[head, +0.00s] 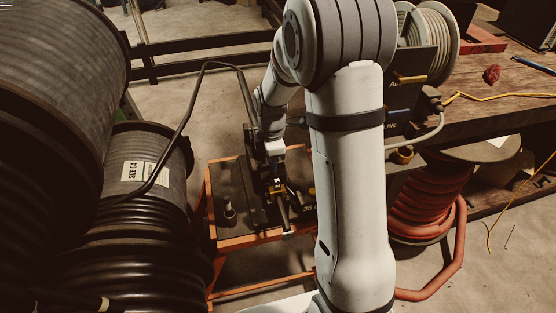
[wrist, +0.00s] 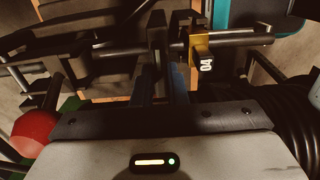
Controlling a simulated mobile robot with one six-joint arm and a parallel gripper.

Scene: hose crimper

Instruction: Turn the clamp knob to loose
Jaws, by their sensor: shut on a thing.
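My gripper (head: 275,166) reaches down over the crimper bench (head: 246,241), a dark top on an orange frame. In the wrist view my gripper (wrist: 162,84) has its two dark bluish fingers close together at a dark part beside a grey metal rod (wrist: 118,51). It is shut on that part, which seems to be the clamp knob; the fingers hide most of its outline, and I cannot read its turn. A red ball knob (wrist: 34,131) shows at the lower left.
Large dark hose reels (head: 160,170) crowd the left side. A wooden table (head: 490,117) with a yellow cord stands at the right. An orange hose coil (head: 425,205) lies below it. A short upright post (head: 229,211) stands on the bench's left part. Bare floor shows behind.

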